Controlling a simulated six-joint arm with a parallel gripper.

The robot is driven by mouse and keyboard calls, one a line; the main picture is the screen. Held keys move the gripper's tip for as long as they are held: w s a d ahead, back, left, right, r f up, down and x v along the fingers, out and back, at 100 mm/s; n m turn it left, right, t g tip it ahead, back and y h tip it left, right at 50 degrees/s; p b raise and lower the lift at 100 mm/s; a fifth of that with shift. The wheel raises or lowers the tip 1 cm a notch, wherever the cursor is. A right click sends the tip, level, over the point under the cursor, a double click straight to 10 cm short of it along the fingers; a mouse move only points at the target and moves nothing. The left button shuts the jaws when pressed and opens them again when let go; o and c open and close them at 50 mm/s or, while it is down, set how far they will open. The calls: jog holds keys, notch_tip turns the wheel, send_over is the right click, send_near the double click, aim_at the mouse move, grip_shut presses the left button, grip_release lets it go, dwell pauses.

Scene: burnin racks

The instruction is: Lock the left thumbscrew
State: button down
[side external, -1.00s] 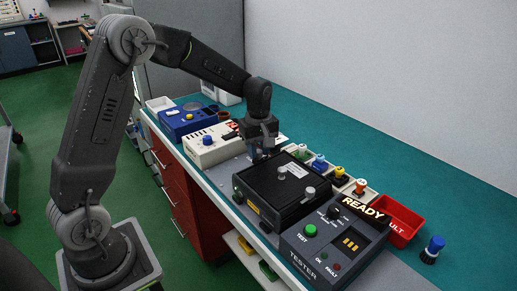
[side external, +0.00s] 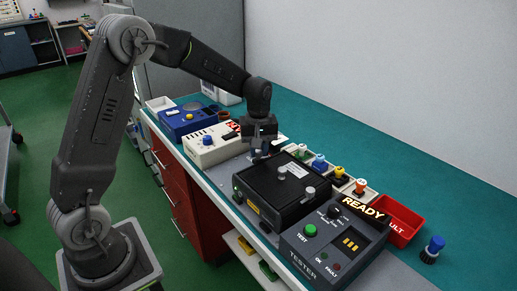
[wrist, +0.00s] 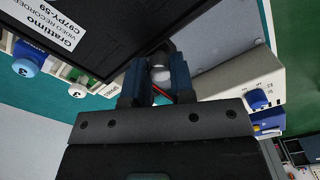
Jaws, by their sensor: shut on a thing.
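The black box (side external: 262,190) lies flat on the bench, and its label reads "VIDEO RECORDER" in the wrist view (wrist: 118,32). A silvery knob, the left thumbscrew (wrist: 161,74), is between my fingers at the box's edge in the wrist view. My gripper (side external: 259,154) points down at the far-left end of the box and is shut on this thumbscrew. The fingers hide the thumbscrew in the side view. Two other silvery knobs, one near the middle (side external: 282,173) and one near the tester (side external: 308,192), stand on the box and are free of my gripper.
The tester (side external: 335,243) with a lit READY sign stands close on the right. Small bins with coloured knobs (side external: 320,163) line the back side. A cream instrument (side external: 208,147) stands close on the left. A red bin (side external: 401,222) is beyond the tester.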

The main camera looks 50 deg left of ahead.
aim_at(258, 151)
jog(key=m, duration=1.1)
jog(key=shift+m, duration=1.9)
jog(key=c, duration=1)
grip_release()
notch_tip(258, 151, up, 14)
jog(key=shift+f, duration=0.1)
